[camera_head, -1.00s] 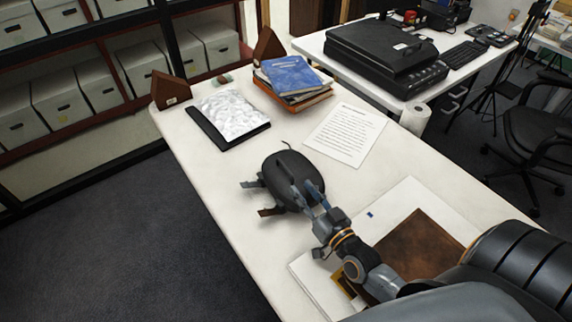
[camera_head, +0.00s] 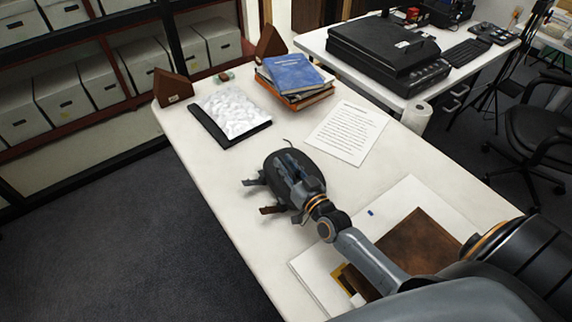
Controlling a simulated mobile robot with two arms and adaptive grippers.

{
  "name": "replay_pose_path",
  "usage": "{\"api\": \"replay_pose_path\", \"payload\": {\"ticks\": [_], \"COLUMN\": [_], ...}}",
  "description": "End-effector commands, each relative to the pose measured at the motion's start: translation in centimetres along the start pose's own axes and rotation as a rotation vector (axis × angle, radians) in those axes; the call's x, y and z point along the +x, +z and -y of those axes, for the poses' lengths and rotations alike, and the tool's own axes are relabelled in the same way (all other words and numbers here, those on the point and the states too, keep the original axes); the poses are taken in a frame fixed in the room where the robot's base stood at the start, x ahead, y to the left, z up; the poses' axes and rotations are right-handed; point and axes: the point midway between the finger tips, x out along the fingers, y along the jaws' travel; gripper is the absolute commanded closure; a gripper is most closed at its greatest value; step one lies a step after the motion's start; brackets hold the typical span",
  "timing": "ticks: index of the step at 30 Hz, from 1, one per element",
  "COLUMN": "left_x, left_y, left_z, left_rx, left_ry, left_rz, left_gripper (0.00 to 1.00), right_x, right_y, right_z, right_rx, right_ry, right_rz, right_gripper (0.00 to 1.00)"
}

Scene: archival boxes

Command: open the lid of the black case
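A dark, rounded black case (camera_head: 271,173) lies on the white table, with brown and dark strap-like pieces sticking out on its left side. Its top looks closed, though my gripper hides part of it. My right gripper (camera_head: 285,164) is over the case, its fingers pointing away from me across the top. I cannot tell whether the fingers touch the case or how far apart they are. My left gripper is not in view.
Behind the case are a black folder (camera_head: 208,128) with crumpled white material, a book stack (camera_head: 294,77) and a printed sheet (camera_head: 347,133). A brown board (camera_head: 420,243) lies on white sheets under my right arm. The table's left edge is close to the case.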

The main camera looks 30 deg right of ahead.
Motion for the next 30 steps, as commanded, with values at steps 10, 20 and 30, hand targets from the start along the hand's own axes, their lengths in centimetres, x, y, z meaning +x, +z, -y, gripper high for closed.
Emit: {"api": "replay_pose_path", "payload": {"ticks": [10,20,30], "left_x": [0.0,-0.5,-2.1], "left_y": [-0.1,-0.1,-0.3], "left_z": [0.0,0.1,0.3], "left_rx": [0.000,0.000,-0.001], "left_ry": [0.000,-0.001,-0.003], "left_rz": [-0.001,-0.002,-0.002], "left_gripper": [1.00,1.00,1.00], "right_x": [0.0,0.0,0.0], "right_y": [0.0,-0.7,-3.1], "right_z": [0.0,-0.2,-1.6], "right_rx": [0.000,-0.001,-0.003], "right_ry": [0.000,0.000,0.001], "right_rz": [0.000,-0.001,-0.003], "right_gripper": [1.00,1.00,1.00]}}
